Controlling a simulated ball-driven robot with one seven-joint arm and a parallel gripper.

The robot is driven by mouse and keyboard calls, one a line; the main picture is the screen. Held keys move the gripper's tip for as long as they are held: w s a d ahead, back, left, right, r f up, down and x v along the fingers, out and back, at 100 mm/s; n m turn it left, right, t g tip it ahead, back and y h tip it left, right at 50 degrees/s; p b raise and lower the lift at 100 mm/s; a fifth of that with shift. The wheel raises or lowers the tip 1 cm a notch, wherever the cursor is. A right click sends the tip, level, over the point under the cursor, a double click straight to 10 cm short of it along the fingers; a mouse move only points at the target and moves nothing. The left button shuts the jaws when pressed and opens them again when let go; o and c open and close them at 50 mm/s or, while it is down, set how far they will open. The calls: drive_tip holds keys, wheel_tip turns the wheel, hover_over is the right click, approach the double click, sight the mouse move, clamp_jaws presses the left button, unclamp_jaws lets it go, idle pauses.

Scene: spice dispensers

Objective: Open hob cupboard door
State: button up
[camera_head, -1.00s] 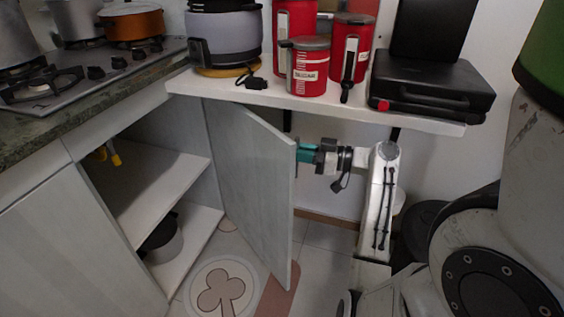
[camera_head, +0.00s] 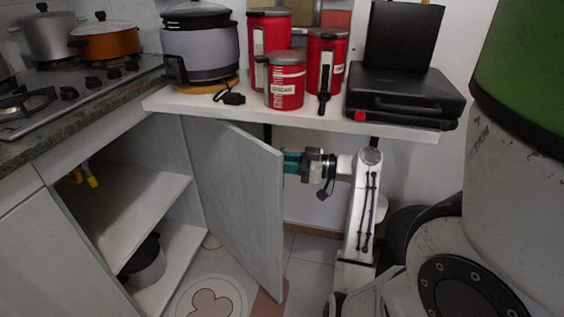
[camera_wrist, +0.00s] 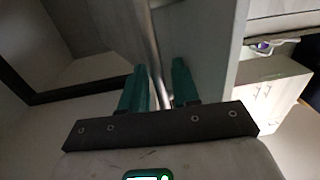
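The grey hob cupboard door (camera_head: 235,200) stands wide open, swung out to the right of the cupboard opening (camera_head: 105,215) below the hob (camera_head: 60,90). My gripper (camera_head: 292,163), with teal fingers, is at the door's outer face near its upper free edge, and the door partly hides it. In the wrist view, the two teal fingers of my gripper (camera_wrist: 160,85) stand on either side of the metal door handle (camera_wrist: 152,40). The handle passes between them beside the door (camera_wrist: 205,35). Whether the fingers press on it is unclear.
A white shelf (camera_head: 300,118) above my arm carries red canisters (camera_head: 285,80), a grey cooker (camera_head: 200,50) and a black appliance (camera_head: 405,95). A dark pot (camera_head: 145,262) sits inside the cupboard. The wall (camera_head: 310,190) is close behind my gripper.

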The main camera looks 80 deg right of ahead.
drive_tip(key=s+p, duration=0.1)
drive_tip(key=s, duration=0.9)
drive_tip(key=shift+s+d+p, duration=0.15)
drive_tip(key=shift+s+p, duration=0.15)
drive_tip(key=shift+s, duration=0.1)
